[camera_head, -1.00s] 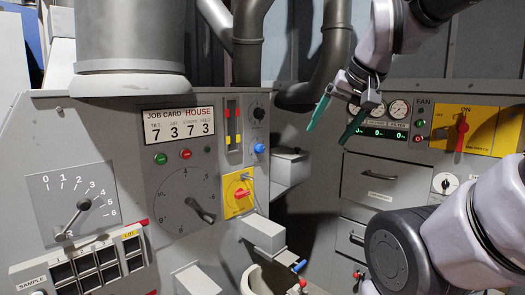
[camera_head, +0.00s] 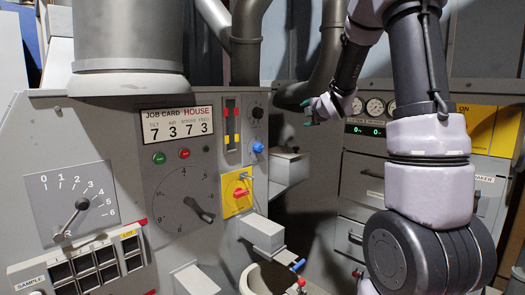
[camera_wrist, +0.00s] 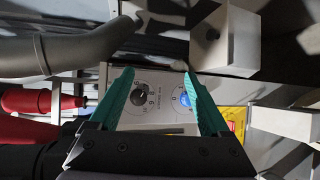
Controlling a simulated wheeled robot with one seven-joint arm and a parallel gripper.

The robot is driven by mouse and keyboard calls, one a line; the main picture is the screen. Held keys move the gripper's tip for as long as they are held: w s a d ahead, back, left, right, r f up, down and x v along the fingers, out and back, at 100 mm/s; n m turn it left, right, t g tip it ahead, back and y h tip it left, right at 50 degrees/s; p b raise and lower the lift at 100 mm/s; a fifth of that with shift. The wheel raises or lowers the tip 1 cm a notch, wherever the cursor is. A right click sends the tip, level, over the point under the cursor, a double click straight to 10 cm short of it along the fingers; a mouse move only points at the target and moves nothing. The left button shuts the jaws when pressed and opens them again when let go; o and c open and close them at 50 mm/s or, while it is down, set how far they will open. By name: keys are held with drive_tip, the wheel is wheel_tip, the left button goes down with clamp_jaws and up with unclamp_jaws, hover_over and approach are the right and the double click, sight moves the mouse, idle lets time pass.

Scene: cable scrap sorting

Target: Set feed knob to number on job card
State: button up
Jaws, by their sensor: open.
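The job card (camera_head: 177,125) on the grey panel reads tilt 7, air 3, stroke 7 and feed 3. A small black knob (camera_head: 257,113) and a blue knob (camera_head: 257,148) sit on the panel's right strip. In the wrist view, the black knob (camera_wrist: 148,99) has a numbered ring and the blue knob (camera_wrist: 185,99) is to its right. Their labels are too small to read, so I cannot tell which is feed. My gripper (camera_head: 307,113) is open and empty, right of the knobs and apart from them. Its teal fingers (camera_wrist: 160,78) frame both knobs in the wrist view.
A large dial with a black pointer (camera_head: 200,208) and a 0–6 scale (camera_head: 74,203) are on the panel. A red switch on a yellow plate (camera_head: 239,193) is below the blue knob. A grey box (camera_head: 287,168) juts out beside it; dark pipes (camera_head: 328,70) run above.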

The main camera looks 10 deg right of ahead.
drive_tip(key=w+a+f+n+y, duration=0.4)
drive_tip(key=w+f+n+y, duration=0.15)
drive_tip(key=f+n, duration=0.45)
drive_tip(key=n+y, duration=0.4)
drive_tip(key=n, duration=0.6)
approach(261, 148)
drive_tip(key=shift+g, duration=0.4)
drive_tip(key=x, duration=0.9)
drive_tip(key=shift+r, duration=0.2)
clamp_jaws()
